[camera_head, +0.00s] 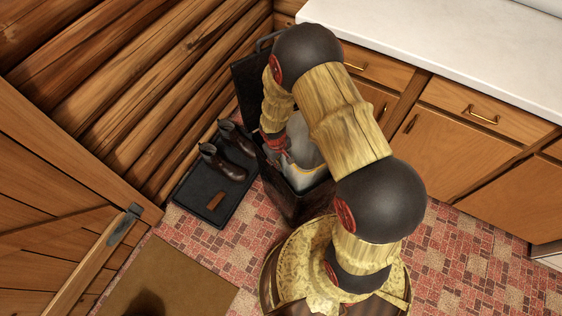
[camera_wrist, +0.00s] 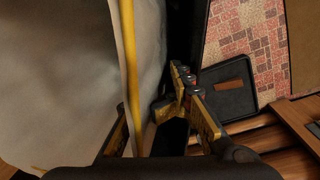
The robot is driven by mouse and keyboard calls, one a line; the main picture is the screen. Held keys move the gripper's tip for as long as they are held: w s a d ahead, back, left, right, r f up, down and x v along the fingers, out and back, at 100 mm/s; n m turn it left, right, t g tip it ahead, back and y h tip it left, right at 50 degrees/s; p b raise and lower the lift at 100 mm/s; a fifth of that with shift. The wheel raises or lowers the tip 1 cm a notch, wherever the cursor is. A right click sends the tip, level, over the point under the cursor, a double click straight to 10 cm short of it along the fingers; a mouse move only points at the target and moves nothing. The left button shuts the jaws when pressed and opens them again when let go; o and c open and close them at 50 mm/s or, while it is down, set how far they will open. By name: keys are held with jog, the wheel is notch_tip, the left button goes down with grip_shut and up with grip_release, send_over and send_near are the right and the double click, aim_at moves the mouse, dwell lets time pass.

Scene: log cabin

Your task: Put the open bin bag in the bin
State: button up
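The bin (camera_head: 297,208) is a dark, tall box beside the cabinets, with its lid (camera_head: 247,84) raised against the log wall. The pale bin bag (camera_head: 303,150) shows at the bin's mouth, partly hidden by my arm; how deep it sits is unclear. In the wrist view the translucent bag (camera_wrist: 60,80) fills the left side, with a yellow band along its rim. My gripper (camera_wrist: 139,108) is at the rim, its fingers apart on either side of the yellow band, with a visible gap to the right finger. In the head view my gripper (camera_head: 281,156) is at the bag's left side.
A black tray (camera_head: 185,198) with brown boots (camera_head: 222,163) and a brush lies left of the bin. Wooden cabinets with a white counter (camera_head: 440,45) stand at right. A wooden door (camera_head: 50,190) and a brown mat (camera_head: 175,280) are at lower left.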

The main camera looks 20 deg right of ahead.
jog(key=o, duration=0.5)
notch_tip(320, 180, up, 12)
jog(key=a, duration=0.1)
jog(key=shift+a, duration=0.2)
dwell(0.3)
jog(key=shift+s, duration=0.15)
jog(key=s+g, duration=0.1)
jog(key=s, duration=0.4)
jog(key=s+r+m+t+p, duration=0.1)
jog(key=s+r, duration=0.3)
jog(key=r, duration=1)
jog(key=s+a+r+m+t+y+p, duration=0.1)
jog(key=s+r+t+p, duration=0.2)
jog(key=r, duration=1.1)
jog(key=s+r+m+t+p, duration=0.1)
jog(key=s+r, duration=0.4)
jog(key=r, duration=0.9)
jog(key=shift+s+a+r+t+p, duration=0.2)
jog(key=shift+a+r+t+p, duration=0.15)
jog(key=shift+t+p, duration=0.55)
